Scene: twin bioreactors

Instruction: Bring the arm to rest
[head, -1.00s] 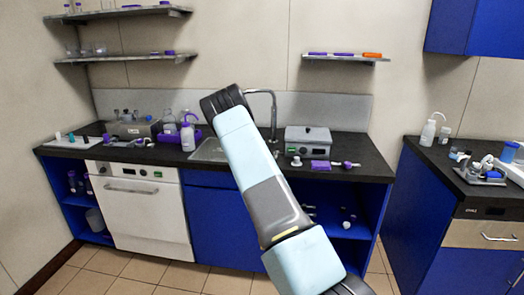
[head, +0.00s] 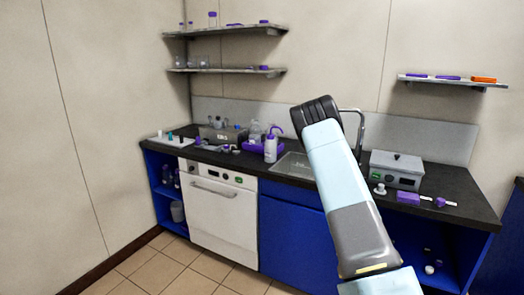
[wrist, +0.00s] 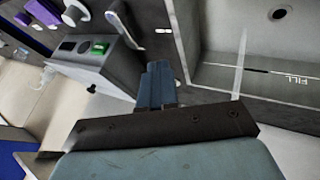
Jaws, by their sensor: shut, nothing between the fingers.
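My arm rises from the lower right of the head view, its light blue and grey links in front of the sink area. Its fingertips are not visible in that view. In the wrist view my gripper (wrist: 157,82) is shut and empty, its blue-grey fingers together. Past the fingers, the sink (wrist: 260,78) shows on the right and a grey box with a green display (wrist: 92,62) on the left. Nothing is seen touching the gripper.
The black counter (head: 455,182) carries the grey box (head: 396,168), a purple-capped wash bottle (head: 271,146) and small purple items. The curved tap (head: 361,130) stands close behind my arm in the picture. Shelves (head: 225,69) hang above. The tiled floor (head: 190,265) at lower left is clear.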

